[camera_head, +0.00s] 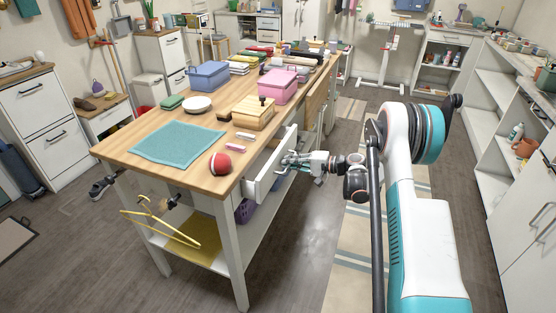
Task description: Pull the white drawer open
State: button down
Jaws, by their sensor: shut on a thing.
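The white drawer (263,178) is in the long side of the wooden-topped table (150,158), under the tabletop. It stands partly pulled out, with its front panel away from the table side and a gap showing behind it. My gripper (287,160) is at the outer face of the drawer front. It is shut on what looks like the drawer's handle, which the fingers mostly hide. My arm reaches in from the right.
A red ball (220,163), a teal cloth (177,143), a wooden box (253,112) and a pink basket (277,86) are on the tabletop. Open floor (300,230) lies right of the table. A white shelf unit (500,110) stands along the right wall.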

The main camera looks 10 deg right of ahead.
jog(key=f+v, duration=0.2)
jog(key=v, duration=0.7)
jog(key=f+v, duration=0.1)
jog(key=v, duration=0.8)
jog(key=shift+s+d+f, duration=0.3)
jog(key=shift+d, duration=0.15)
jog(key=c, duration=2)
grip_release()
jog(key=shift+d, duration=0.15)
jog(key=v, duration=1.1)
jog(key=shift+s+d, duration=0.3)
jog(key=shift+r, duration=0.1)
